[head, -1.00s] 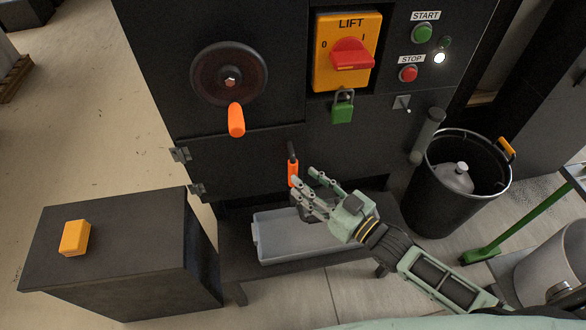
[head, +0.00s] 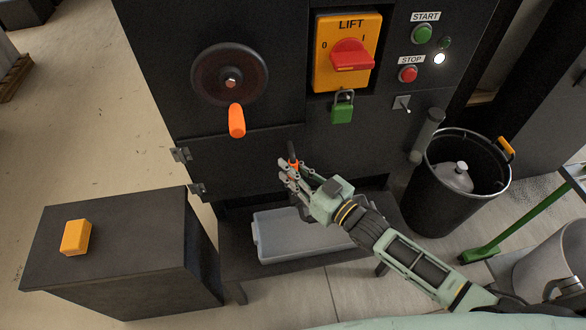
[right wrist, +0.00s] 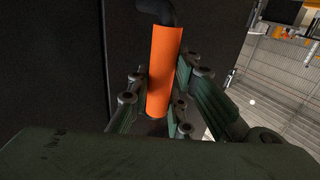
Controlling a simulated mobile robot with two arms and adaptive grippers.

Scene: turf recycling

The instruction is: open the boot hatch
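The boot hatch (head: 235,162) is a dark panel low on the machine's front, hinged at its left edge, and it looks shut. Its orange handle (head: 293,165) hangs from a dark bent bar on the panel's right part. My right gripper (head: 288,172) is at the handle and partly covers it in the head view. In the right wrist view the orange handle (right wrist: 164,70) stands between the open fingers (right wrist: 158,95). The right finger is close to it, and a gap shows on the left. My left gripper is in neither view.
A grey tray (head: 285,240) sits on a shelf below the hatch. A dark cabinet with a yellow box (head: 76,237) stands at left. A black bin (head: 440,205) stands at right. A crank wheel (head: 229,74) and a green padlock (head: 342,108) are above the hatch.

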